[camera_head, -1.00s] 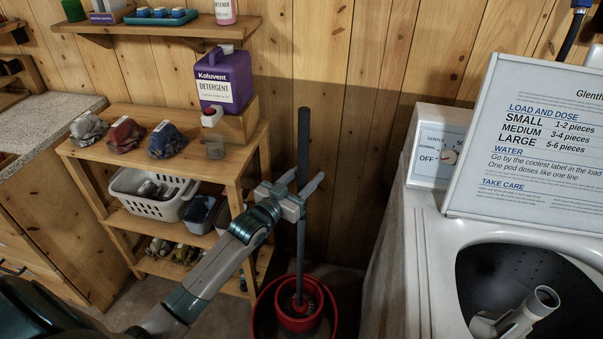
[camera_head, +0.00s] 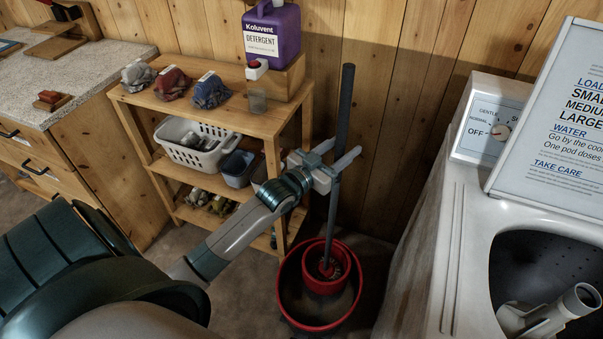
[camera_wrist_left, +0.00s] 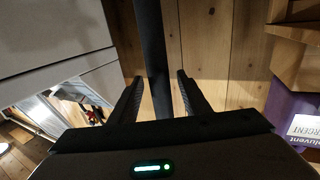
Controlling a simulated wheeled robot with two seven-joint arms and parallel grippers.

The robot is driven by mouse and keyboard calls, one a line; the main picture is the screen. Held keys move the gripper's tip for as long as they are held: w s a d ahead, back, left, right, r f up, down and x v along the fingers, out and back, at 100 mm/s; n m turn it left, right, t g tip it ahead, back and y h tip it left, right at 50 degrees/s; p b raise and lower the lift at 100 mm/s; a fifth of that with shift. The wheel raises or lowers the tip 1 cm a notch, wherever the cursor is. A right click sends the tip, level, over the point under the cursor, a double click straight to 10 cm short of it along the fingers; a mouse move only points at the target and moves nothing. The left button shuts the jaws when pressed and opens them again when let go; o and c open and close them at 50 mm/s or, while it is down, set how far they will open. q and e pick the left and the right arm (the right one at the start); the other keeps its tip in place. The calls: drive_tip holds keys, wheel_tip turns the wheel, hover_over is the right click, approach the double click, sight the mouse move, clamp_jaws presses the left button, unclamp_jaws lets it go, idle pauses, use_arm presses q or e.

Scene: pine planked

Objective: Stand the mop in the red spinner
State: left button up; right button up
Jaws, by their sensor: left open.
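The mop's dark grey handle (camera_head: 344,110) rises close to upright from the red spinner (camera_head: 338,282), a small red basket inside a wider red bucket (camera_head: 283,294) on the floor. Its lower end is inside the spinner, and the mop head is mostly hidden there. My left gripper (camera_head: 338,162) is open around the handle at mid-height, one finger on each side. In the left wrist view the handle (camera_wrist_left: 151,40) runs between the open fingers (camera_wrist_left: 159,76), with gaps visible beside it. My right gripper is not in view.
A wooden shelf (camera_head: 185,108) with cloths, a white basket (camera_head: 190,145) and a purple detergent jug (camera_head: 272,32) stands left of the mop. A white washer (camera_head: 455,220) with its tub open stands at the right. The plank wall is close behind.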

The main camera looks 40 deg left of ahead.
use_arm(q)
drive_tip(key=s+a+r+b, duration=0.1)
drive_tip(key=s+a+b, duration=0.1)
drive_tip(key=s, duration=1.2)
drive_tip(key=shift+s+a+r, duration=0.25)
drive_tip(key=shift+s+a, duration=0.1)
drive_tip(key=shift+a, duration=0.35)
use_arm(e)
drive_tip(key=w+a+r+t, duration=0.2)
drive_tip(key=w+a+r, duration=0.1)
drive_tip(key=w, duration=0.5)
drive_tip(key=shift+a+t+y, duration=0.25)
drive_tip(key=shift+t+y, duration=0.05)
use_arm(q)
drive_tip(key=shift+f, duration=0.15)
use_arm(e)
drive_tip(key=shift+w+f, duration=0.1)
